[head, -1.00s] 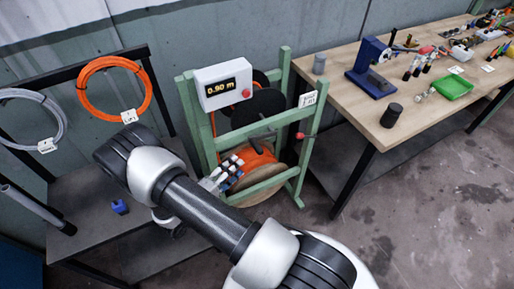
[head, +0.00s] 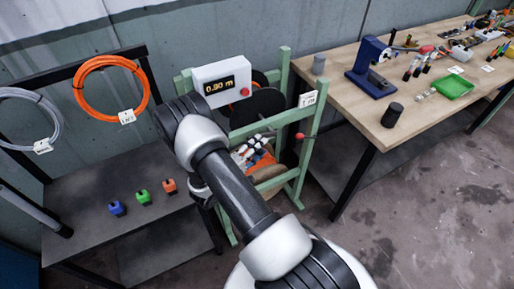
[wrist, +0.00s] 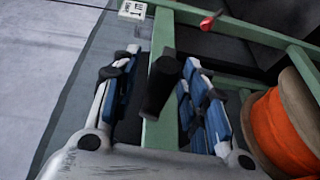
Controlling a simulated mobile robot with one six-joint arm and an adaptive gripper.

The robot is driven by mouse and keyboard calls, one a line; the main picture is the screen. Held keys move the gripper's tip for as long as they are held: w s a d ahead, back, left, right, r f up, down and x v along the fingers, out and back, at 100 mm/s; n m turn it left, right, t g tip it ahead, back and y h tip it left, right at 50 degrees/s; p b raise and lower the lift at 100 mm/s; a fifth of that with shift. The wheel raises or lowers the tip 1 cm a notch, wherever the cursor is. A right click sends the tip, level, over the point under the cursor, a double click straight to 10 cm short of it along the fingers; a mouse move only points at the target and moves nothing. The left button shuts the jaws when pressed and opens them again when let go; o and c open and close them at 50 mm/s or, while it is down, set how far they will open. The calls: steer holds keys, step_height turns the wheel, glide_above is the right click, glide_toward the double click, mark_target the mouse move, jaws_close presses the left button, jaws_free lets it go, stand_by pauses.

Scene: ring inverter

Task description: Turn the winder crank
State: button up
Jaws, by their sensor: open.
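The winder is a green frame (head: 285,110) with a spool of orange cable (wrist: 282,125) low inside it, partly hidden by my arm in the head view. My gripper (head: 256,150) is at the front of the frame, its blue-and-white fingers spread. In the wrist view, a black cylindrical grip (wrist: 160,88), apparently the crank handle, stands between the open fingers, with a gap on either side. I cannot tell whether either finger touches it. The crank arm is not clearly visible. A red knob (head: 299,136) sits on the right side of the frame.
A white display box (head: 222,84) tops the winder. A rack at left holds orange (head: 111,88) and grey (head: 33,119) cable coils. Small blue, green and orange blocks lie on the dark shelf (head: 80,217). A wooden workbench (head: 345,96) stands close at right.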

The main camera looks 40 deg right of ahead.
steer(key=shift+c, duration=0.3)
jaws_close()
stand_by(0.3)
